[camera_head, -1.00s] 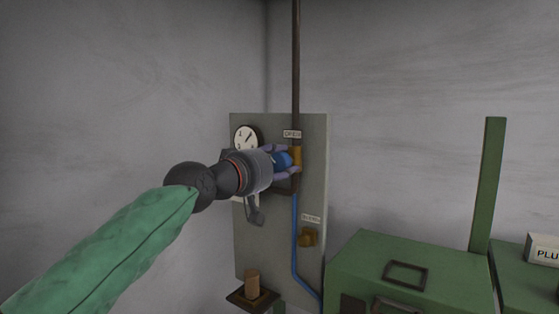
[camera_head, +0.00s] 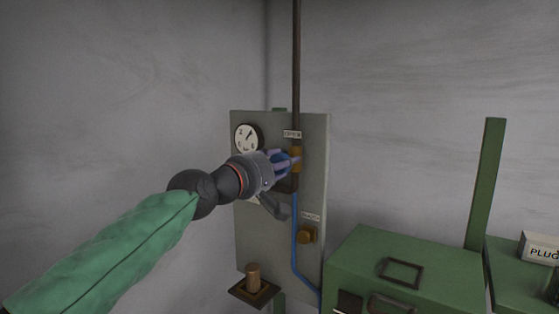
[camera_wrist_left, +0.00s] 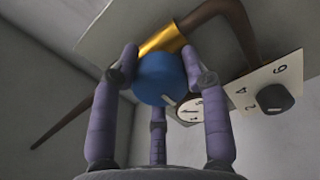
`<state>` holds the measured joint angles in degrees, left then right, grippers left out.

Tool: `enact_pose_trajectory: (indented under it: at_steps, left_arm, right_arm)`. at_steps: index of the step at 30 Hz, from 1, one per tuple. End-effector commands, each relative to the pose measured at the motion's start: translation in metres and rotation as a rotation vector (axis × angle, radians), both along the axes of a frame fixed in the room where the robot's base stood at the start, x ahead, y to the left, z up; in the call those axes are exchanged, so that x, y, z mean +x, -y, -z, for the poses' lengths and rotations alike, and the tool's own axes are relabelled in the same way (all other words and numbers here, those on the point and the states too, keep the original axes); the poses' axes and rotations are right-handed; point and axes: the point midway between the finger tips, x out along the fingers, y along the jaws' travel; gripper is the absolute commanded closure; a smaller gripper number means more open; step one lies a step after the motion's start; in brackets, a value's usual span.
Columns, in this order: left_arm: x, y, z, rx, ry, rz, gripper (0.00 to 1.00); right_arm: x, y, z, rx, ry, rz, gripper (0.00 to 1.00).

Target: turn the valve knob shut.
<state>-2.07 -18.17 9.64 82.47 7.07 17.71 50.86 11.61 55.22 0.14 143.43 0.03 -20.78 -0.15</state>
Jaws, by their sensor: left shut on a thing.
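The blue valve knob (camera_wrist_left: 160,79) sits on a brass valve body (camera_wrist_left: 163,40) on the pipe, and it has a white mark on its rim. In the head view the knob (camera_head: 284,158) is partly hidden by my left gripper (camera_head: 281,163). My left gripper is shut on the knob, with its purple fingers around it in the left wrist view (camera_wrist_left: 161,75). The brass valve body also shows in the head view (camera_head: 296,158), on the dark vertical pipe. My right gripper is not in view.
A green box (camera_head: 400,262) stands at the lower right, and a brown peg on a dark plate (camera_head: 253,292) at the bottom.

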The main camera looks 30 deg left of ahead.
Motion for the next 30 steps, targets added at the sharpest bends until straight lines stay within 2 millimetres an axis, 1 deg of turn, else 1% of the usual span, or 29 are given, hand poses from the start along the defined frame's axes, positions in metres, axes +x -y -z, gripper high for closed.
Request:
enact_pose_trajectory:
  at_steps: [6,17,18,20,21,30]
  left_arm:
    - [0.0011,0.0008,0.0022,-0.033,-0.007,0.002,0.87]
    - [0.0012,0.0010,0.0025,-0.036,-0.008,0.002,0.87]
    - [0.0012,0.0010,0.0025,-0.036,-0.008,0.002,0.52]
    - [0.0012,0.0010,0.0024,-0.036,-0.007,0.002,0.35]
    - [0.0012,0.0009,0.0023,-0.036,-0.007,0.002,0.30]
    - [0.0000,0.0002,0.0006,-0.035,-0.004,0.001,0.30]
  right_arm:
    - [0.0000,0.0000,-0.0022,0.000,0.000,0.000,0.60]
    - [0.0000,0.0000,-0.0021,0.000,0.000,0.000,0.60]
    - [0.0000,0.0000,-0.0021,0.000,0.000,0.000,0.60]
    - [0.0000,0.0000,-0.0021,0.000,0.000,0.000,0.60]
    - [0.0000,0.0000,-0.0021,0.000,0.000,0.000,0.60]
    - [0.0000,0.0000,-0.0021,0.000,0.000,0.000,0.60]
